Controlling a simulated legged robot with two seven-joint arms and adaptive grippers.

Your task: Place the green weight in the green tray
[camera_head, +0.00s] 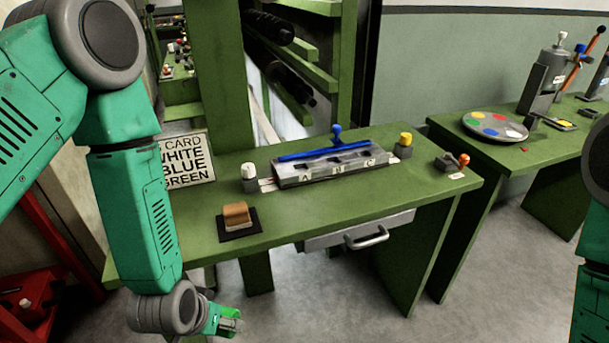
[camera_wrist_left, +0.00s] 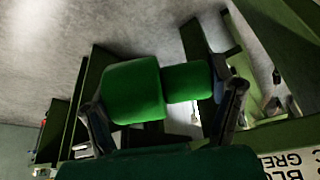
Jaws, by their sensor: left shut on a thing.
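The green weight (camera_wrist_left: 133,92) fills the middle of the left wrist view. It has a wide cylinder joined to a narrower one. My left gripper (camera_wrist_left: 165,108) is shut on it, with one finger at each end. In the head view my left gripper (camera_head: 230,322) hangs low in front of the green bench, below its top and over the floor. Only a little bright green shows there between the fingers. I cannot make out a green tray in either view. My right arm shows at the right edge of the head view, and its gripper is out of view.
The green bench (camera_head: 330,210) carries a card sign (camera_head: 186,160), a brown block on a dark pad (camera_head: 237,217), and a grey fixture with a blue bar (camera_head: 335,165). A drawer handle (camera_head: 367,238) juts from its front. A red cart (camera_head: 30,290) stands lower left.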

